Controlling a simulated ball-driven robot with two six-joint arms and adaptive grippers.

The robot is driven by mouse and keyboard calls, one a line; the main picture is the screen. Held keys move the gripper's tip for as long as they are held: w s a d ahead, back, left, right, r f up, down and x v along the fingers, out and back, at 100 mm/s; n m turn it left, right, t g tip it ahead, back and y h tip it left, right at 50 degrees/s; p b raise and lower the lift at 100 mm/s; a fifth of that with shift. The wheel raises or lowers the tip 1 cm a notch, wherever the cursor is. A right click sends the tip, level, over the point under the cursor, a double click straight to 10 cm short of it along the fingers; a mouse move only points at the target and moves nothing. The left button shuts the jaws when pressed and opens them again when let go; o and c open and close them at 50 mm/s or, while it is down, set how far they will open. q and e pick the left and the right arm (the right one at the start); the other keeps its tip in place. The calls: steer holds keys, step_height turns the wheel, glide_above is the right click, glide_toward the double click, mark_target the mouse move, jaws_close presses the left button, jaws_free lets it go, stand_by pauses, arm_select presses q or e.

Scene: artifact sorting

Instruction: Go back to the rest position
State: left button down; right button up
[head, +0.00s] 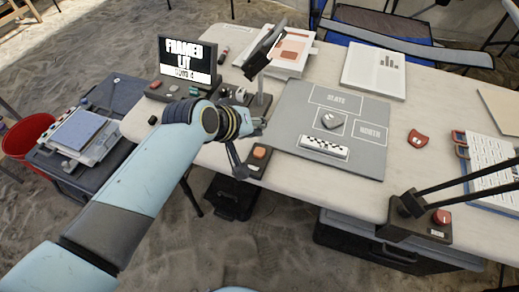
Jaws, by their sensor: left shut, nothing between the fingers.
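My left arm comes in from the lower left, and its gripper (258,127) is shut and empty over the table's front edge. A white strip with dark marks (323,147) lies at the mat's front. A red piece (417,138) lies on the bare table (400,168) right of the mat. My right gripper is not in view.
An orange button box (259,153) sits just below the left gripper, and a dark lamp-like stand (262,100) rises behind it. A sign screen (188,60), papers (373,71) and a red button box (440,217) are around the table. A red bin (28,133) stands left.

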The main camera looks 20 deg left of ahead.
arm_select(q)
steer(key=s+a+r+m+g+y, duration=0.15)
steer(key=s+a+r, duration=0.25)
steer(key=s, duration=0.4)
steer(key=s+a+r+m+g+y, duration=0.1)
steer(key=s+a+r+m+g, duration=0.25)
steer(key=s, duration=0.55)
steer(key=s+a+r+m+y, duration=0.1)
steer(key=s+a+r+y, duration=0.1)
steer(key=s+a+r, duration=0.45)
step_height(320, 180, down, 33)
steer(key=s+a+g+b, duration=0.1)
steer(key=s+b, duration=0.2)
steer(key=b, duration=0.3)
steer(key=s+f+b, duration=0.3)
steer(key=s+f, duration=0.6)
steer(key=f, duration=0.2)
steer(key=s+a+f+g+b, duration=0.1)
steer(key=s+f+b, duration=0.2)
steer(key=s+f, duration=0.6)
step_height(320, 180, down, 3)
steer(key=shift+s+f+n+g, duration=0.1)
steer(key=shift+s+n+g, duration=0.2)
steer(key=shift+s, duration=0.1)
steer(key=shift+h, duration=0.25)
